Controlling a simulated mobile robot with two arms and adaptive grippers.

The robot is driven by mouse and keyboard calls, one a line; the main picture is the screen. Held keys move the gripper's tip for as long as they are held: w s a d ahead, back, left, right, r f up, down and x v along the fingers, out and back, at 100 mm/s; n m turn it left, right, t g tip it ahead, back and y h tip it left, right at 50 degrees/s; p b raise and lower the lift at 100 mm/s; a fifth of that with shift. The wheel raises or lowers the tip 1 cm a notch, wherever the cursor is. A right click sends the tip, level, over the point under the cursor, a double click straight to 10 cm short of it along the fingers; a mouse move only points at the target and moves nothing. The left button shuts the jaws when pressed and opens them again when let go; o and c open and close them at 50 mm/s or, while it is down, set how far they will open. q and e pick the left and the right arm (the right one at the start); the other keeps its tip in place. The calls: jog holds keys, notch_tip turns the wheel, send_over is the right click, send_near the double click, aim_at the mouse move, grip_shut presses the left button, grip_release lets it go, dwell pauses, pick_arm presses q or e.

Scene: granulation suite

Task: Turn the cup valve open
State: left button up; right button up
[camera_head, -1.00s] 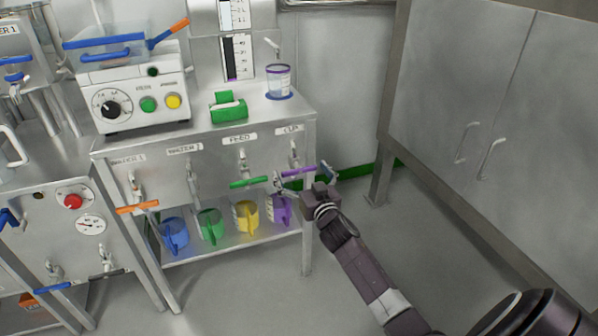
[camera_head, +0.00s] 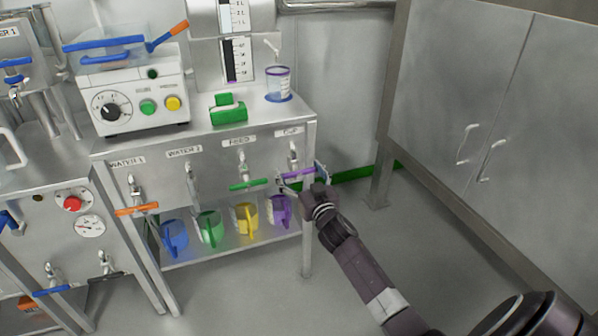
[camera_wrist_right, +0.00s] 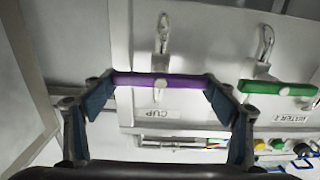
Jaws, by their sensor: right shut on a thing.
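The cup valve under the CUP label has a purple bar handle (camera_head: 297,174), lying roughly level across the panel front. It also shows in the right wrist view (camera_wrist_right: 160,80), with its pale hub at the middle. My right gripper (camera_head: 303,177) is shut on this handle, one finger at each end of the bar, as the right wrist view (camera_wrist_right: 161,82) shows. A clear cup with a purple rim (camera_head: 278,84) stands on the bench above, under a small spout. My left gripper is not in view.
The green feed valve handle (camera_head: 248,185) is close left of my right gripper. An orange handle (camera_head: 137,209) is farther left. Blue, green, yellow and purple jugs (camera_head: 279,211) stand on the shelf below. Open floor lies between bench and grey cabinet (camera_head: 480,110).

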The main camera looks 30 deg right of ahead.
jog(key=n, duration=0.2)
jog(key=shift+a+n+p, duration=0.1)
jog(key=shift+n+p, duration=0.3)
jog(key=n, duration=0.3)
jog(key=shift+w+a+n, duration=0.1)
jog(key=shift+n, duration=1.2)
jog(key=shift+a+f+n, duration=0.1)
jog(key=shift+n, duration=0.8)
jog(key=n, duration=0.2)
jog(key=shift+f+n, duration=0.1)
jog(key=shift+n, duration=0.3)
jog(key=n, duration=0.3)
jog(key=shift+a+f, duration=0.1)
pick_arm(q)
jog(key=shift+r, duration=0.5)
pick_arm(e)
jog(key=shift+n, duration=0.9)
jog(key=shift+f, duration=0.1)
